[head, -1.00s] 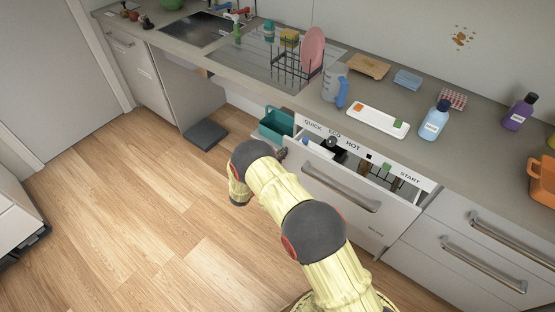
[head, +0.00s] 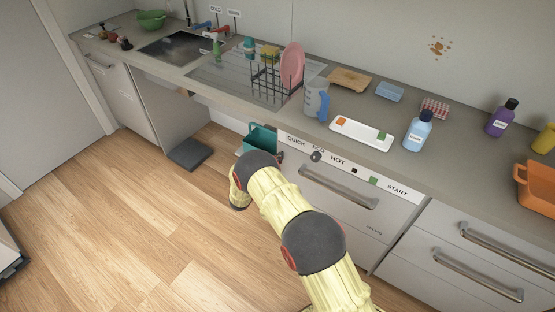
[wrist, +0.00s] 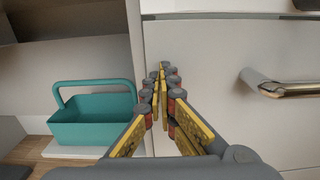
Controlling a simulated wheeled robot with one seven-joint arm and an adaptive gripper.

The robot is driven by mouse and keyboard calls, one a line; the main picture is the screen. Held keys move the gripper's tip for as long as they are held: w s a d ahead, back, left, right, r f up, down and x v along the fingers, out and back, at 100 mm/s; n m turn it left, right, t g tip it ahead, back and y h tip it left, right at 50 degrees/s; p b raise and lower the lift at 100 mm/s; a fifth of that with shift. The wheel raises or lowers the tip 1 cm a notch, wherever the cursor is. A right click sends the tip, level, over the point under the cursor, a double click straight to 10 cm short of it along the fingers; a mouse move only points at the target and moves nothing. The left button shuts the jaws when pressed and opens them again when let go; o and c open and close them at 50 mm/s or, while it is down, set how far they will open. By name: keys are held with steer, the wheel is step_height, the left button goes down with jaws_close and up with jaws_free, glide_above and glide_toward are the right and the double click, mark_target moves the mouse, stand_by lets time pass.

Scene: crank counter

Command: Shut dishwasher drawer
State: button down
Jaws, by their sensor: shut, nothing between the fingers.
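The dishwasher drawer (head: 335,207) has a white front with a bar handle (head: 338,187) and sits under a control strip (head: 348,168) lettered QUICK, ECO, HOT and START. Its front looks flush below the strip, and no open interior shows. In the wrist view the drawer front (wrist: 215,60) fills the right side, with the handle (wrist: 280,88) to the right of my gripper. My gripper (wrist: 162,72) is shut and empty, with its tips at the left part of the drawer front. Whether the tips touch it I cannot tell. My arm hides the gripper in the head view.
A teal caddy (head: 262,138) stands in the open bay left of the dishwasher and shows in the wrist view (wrist: 92,120). More drawers with a bar handle (head: 478,275) are on the right. The wooden floor (head: 130,230) on the left is clear.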

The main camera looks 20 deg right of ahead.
steer(key=shift+w+r, duration=0.1)
steer(key=p+v, duration=0.2)
steer(key=v, duration=1.2)
steer(key=shift+p, duration=0.3)
steer(key=shift+f, duration=0.25)
